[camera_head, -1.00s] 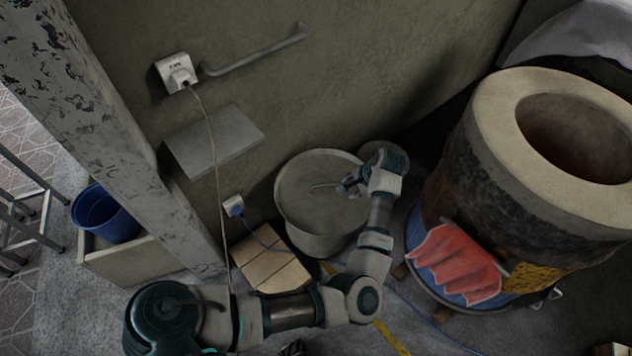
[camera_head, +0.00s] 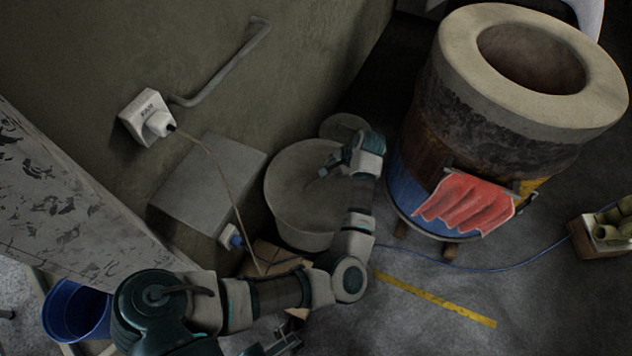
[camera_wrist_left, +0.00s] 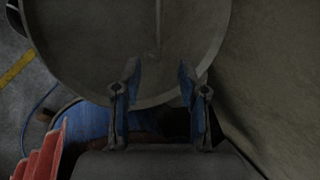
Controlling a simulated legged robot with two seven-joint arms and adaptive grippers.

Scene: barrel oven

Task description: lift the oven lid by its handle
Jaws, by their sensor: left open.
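The round grey lid (camera_head: 296,175) sits flat on a wide grey drum (camera_head: 302,235) by the wall, left of the barrel oven. Its thin handle is mostly hidden behind my gripper in the head view. My left gripper (camera_head: 326,168) is open and empty over the right part of the lid. In the left wrist view the two fingers (camera_wrist_left: 160,95) are well apart. The lid (camera_wrist_left: 95,45) lies beyond the fingertips there, with a thin handle line (camera_wrist_left: 157,30) running down its middle, roughly in line with the gap.
The barrel oven (camera_head: 480,125) stands at the right with its top open and a red cloth (camera_head: 465,204) on its side. A blue bucket (camera_head: 76,312) stands at lower left.

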